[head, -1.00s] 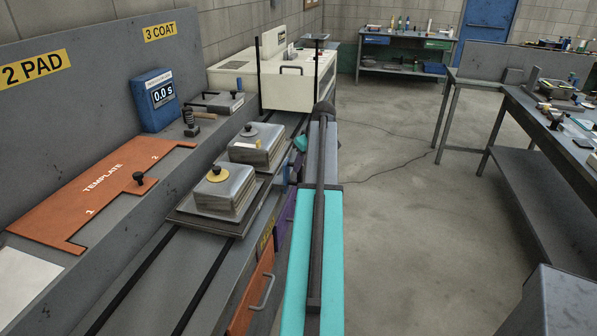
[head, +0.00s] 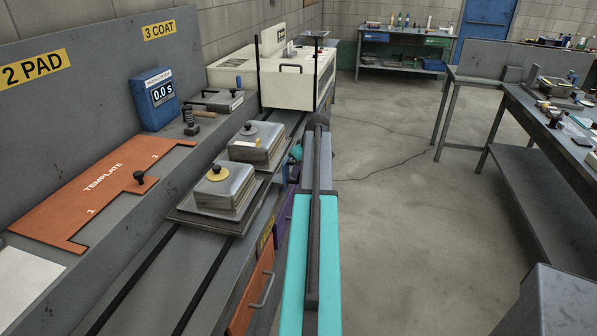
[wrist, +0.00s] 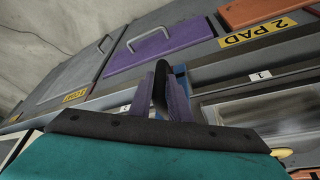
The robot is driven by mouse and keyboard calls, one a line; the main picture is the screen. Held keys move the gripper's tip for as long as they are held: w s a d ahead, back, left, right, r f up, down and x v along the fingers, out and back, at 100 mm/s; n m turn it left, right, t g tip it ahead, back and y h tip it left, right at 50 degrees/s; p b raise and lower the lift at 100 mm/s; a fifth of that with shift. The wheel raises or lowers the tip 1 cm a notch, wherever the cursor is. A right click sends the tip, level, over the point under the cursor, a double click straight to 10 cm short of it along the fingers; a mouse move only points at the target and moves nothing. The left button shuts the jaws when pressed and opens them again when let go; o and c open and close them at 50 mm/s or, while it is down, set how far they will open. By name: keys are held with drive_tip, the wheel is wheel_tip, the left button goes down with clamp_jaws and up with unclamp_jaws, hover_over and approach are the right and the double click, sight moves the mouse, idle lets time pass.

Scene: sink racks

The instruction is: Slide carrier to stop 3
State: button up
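The carrier is a dark flat tray (head: 183,217) on two black rails along the bench. In the head view my gripper is mostly hidden behind my arm, at the bench's right edge beside the carrier. In the wrist view my gripper (wrist: 165,82) shows purple fingers with a black piece between them and blue next to them. Whether they grip this piece cannot be told. A small "1" label (wrist: 260,75) is on the bench edge.
A cream machine (head: 285,80) stands at the rails' far end. Handled drawers, one purple (wrist: 160,45), line the bench front. Open floor (head: 400,220) lies to the right.

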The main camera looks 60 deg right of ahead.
clamp_jaws()
drive_tip(key=w+d+b, duration=0.1)
drive_tip(key=w+d, duration=0.2)
drive_tip(key=d, duration=0.6)
drive_tip(key=shift+d, duration=0.25)
drive_tip(key=o, duration=0.5)
unclamp_jaws()
drive_tip(key=shift+o, duration=0.2)
drive_tip(key=shift+s+r, duration=0.1)
drive_tip(key=shift+r, duration=0.05)
